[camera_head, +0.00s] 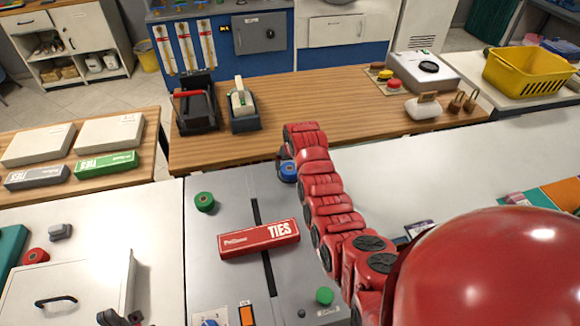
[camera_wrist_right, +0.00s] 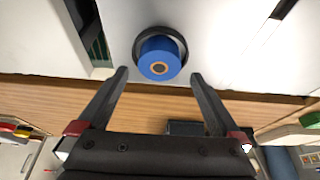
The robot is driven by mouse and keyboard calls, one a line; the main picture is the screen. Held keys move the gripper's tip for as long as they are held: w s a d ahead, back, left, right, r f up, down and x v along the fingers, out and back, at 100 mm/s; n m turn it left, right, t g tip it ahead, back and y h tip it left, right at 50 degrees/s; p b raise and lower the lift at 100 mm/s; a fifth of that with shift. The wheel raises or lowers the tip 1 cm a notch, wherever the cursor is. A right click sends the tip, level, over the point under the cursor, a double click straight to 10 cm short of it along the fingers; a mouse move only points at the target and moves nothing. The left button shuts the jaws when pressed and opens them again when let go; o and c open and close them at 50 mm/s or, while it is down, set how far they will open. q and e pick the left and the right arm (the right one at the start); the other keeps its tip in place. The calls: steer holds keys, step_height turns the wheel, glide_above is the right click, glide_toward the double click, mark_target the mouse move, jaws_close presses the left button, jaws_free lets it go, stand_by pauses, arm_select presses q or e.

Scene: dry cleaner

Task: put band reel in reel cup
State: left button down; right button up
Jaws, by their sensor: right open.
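A blue reel (camera_head: 288,172) is at the far end of the grey machine top (camera_head: 225,180), beside the tip of my right arm. In the right wrist view the blue reel (camera_wrist_right: 158,58) sits at a dark round cup or ring (camera_wrist_right: 140,40), which shows around its base. My right gripper (camera_wrist_right: 160,74) is open and empty, its fingertips apart on either side just short of the reel. In the head view this gripper is mostly hidden behind its own arm.
A red TIES box (camera_head: 259,239) lies across the grey top's slot. Green round pieces (camera_head: 204,202) (camera_head: 325,296) are near it. A wooden counter (camera_head: 330,90) borders the far side, holding a tape dispenser (camera_head: 243,106). A red reel (camera_head: 35,256) lies at left.

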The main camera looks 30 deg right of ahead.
steer(key=b+v, duration=0.2)
steer(key=v, duration=0.6)
steer(key=shift+r, duration=0.2)
